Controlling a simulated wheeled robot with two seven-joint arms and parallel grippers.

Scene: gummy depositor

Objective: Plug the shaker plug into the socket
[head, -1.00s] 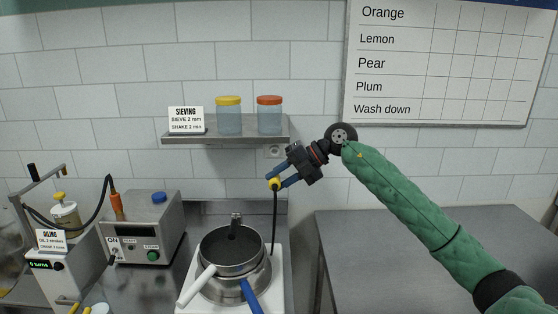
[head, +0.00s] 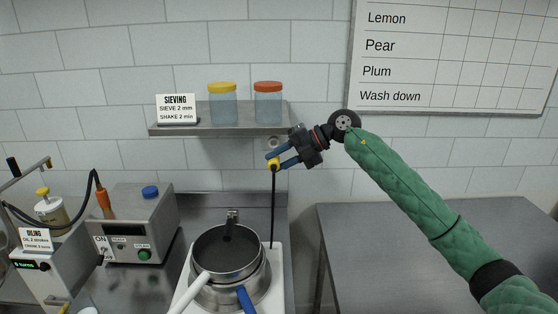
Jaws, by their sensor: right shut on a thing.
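The cord hangs down behind the sieve stack (head: 229,262). The wall socket (head: 273,145) is a light plate just below the shelf's right end. In the head view the plug overlaps the lower part of the socket, just below its middle. I cannot tell the gap in depth between plug and wall. My left gripper is not in view.
A shelf (head: 215,130) with two jars (head: 223,104) and a sieving sign (head: 177,109) lies just above the socket. A grey control box (head: 135,225) stands at left. An empty steel table (head: 420,250) is at right.

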